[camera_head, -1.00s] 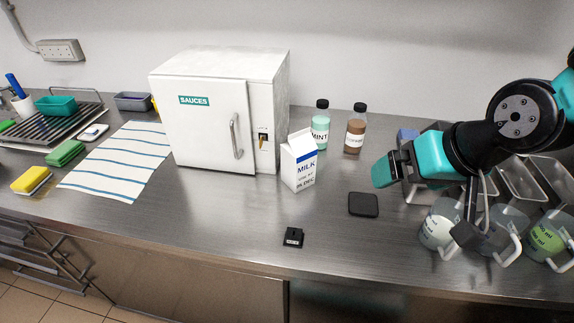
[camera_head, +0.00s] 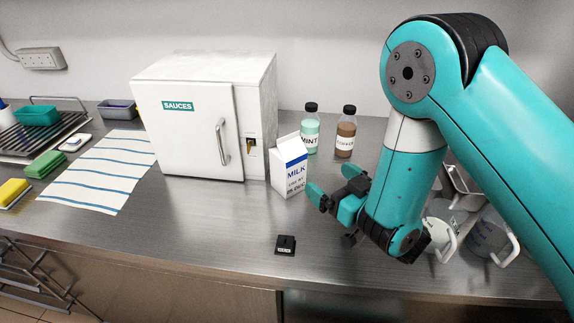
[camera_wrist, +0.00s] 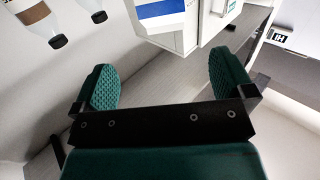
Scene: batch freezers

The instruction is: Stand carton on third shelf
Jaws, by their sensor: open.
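The white milk carton (camera_head: 290,168) with a blue band stands upright on the counter, just right of the white SAUCES cabinet (camera_head: 190,130), whose door is shut. No shelf shows. My gripper (camera_head: 318,194) is open and empty, low over the counter at the carton's right, its fingers pointing toward the carton. In the wrist view, my gripper (camera_wrist: 162,88) has its two green fingers spread wide, and the carton (camera_wrist: 165,20) lies beyond and between them, apart from them. The cabinet's front also shows there (camera_wrist: 219,18).
A mint bottle (camera_head: 310,130) and a brown coffee bottle (camera_head: 345,133) stand behind the carton. A small black block (camera_head: 285,245) lies near the front edge. Jugs (camera_head: 440,238) stand at the right. A striped cloth (camera_head: 98,172) lies left of the cabinet, and the front middle counter is mostly clear.

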